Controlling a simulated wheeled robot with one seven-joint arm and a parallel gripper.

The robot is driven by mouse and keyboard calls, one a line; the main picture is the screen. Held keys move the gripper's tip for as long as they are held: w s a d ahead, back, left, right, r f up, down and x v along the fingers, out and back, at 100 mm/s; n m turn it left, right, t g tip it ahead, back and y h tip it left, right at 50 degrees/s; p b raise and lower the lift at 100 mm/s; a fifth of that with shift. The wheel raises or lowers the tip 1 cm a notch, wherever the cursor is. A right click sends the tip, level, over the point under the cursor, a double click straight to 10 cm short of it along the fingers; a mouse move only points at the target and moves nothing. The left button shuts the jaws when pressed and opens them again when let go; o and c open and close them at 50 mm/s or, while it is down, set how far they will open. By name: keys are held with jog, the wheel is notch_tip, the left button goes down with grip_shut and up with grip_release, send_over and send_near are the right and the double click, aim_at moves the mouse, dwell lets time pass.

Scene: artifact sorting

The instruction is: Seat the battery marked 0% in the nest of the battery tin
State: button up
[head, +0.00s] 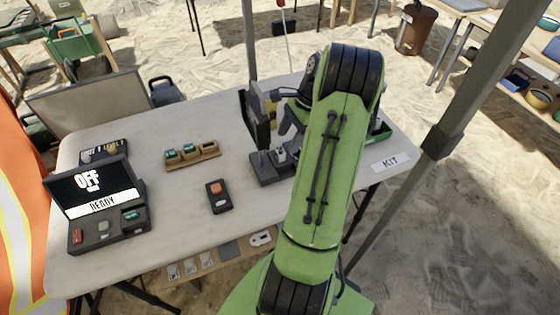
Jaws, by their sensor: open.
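A tan holder (207,156) with several slots stands in the middle of the table. Two green-topped batteries (188,149) sit in its left part, and its right end looks empty. Another green battery-like block (131,215) sits in the dark case at the left, whose screen reads OFF and READY. No 0% marking is readable, and I cannot tell which container is the battery tin. My gripper (285,122) is partly hidden behind my green arm, above a dark stand at the table's right. It is open; nothing shows held in it.
The dark case (84,247) has its lid up. A dark handset with an orange button (217,195) lies mid-table. A dark stand (266,170) is below my gripper. A KIT label (391,161) marks the right edge near a partly hidden green bin (381,132). The table's front middle is clear.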

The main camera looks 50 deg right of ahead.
aim_at(283, 150)
jog(key=b+x, duration=0.1)
jog(key=x, duration=0.1)
jog(key=b+x, duration=0.2)
jog(key=x, duration=0.1)
jog(key=shift+w+d+f, duration=0.1)
jog(key=shift+d, duration=0.1)
jog(key=shift+c, duration=0.3)
jog(key=c, duration=1.1)
notch_tip(283, 150, up, 18)
jog(key=p, duration=0.9)
